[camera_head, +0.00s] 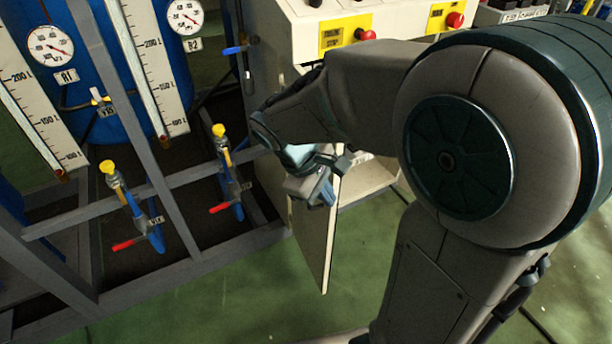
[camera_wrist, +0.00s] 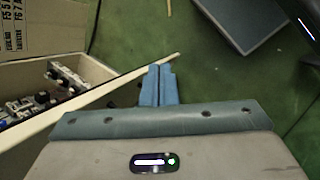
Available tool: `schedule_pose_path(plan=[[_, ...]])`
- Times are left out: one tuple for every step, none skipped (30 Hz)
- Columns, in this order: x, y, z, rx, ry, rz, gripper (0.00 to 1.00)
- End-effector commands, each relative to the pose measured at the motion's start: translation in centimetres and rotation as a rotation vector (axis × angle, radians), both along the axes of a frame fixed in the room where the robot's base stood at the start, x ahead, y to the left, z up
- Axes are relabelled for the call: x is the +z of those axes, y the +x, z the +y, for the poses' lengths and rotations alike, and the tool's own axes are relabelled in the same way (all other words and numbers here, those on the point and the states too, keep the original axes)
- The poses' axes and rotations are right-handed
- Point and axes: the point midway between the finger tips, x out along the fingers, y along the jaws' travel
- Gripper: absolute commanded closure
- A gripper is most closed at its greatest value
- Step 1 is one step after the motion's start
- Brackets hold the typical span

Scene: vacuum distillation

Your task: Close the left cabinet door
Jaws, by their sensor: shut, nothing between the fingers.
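The left cabinet door (camera_head: 326,248) is a thin beige panel that stands open, swung out from the control cabinet (camera_head: 318,22) over the green floor. In the wrist view the door (camera_wrist: 118,88) shows edge-on as a long slanting strip beside the open cabinet interior. My gripper (camera_head: 324,192) is by the upper part of the door. In the wrist view its blue fingers (camera_wrist: 158,84) are together and empty, close to the door's free end. I cannot tell whether they touch it. My arm hides part of the cabinet front in the head view.
Electrical parts (camera_wrist: 45,90) sit inside the cabinet. Red buttons (camera_head: 365,34) are on the cabinet top. Green floor (camera_head: 250,305) is clear in front.

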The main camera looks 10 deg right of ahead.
Motion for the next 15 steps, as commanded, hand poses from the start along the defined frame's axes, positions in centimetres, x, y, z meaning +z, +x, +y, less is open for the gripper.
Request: schedule_pose_path(plan=[[-2.1, 1.2, 0.8, 0.089, -0.047, 0.052, 1.0], [-2.7, 1.9, 1.2, 0.142, -0.075, 0.078, 1.0], [-3.7, 2.8, 1.7, 0.21, -0.112, 0.114, 1.0], [-4.5, 3.5, 2.2, 0.262, -0.139, 0.139, 1.0], [-5.3, 4.2, 2.7, 0.313, -0.167, 0.164, 1.0], [-6.3, 5.1, 3.4, 0.379, -0.201, 0.197, 1.0], [-7.1, 5.7, 4.0, 0.428, -0.227, 0.221, 1.0], [-7.9, 6.3, 4.5, 0.473, -0.25, 0.242, 1.0], [-8.8, 7.1, 5.2, 0.532, -0.28, 0.27, 1.0], [-9.5, 7.6, 5.7, 0.571, -0.3, 0.289, 1.0], [-10.2, 8.0, 6.2, 0.61, -0.32, 0.307, 1.0], [-11.0, 8.6, 6.9, 0.653, -0.344, 0.327, 1.0], [-11.6, 9.0, 7.3, 0.684, -0.359, 0.341, 1.0], [-12.1, 9.3, 7.7, 0.711, -0.372, 0.352, 1.0], [-12.6, 9.7, 8.2, 0.741, -0.389, 0.366, 1.0]])
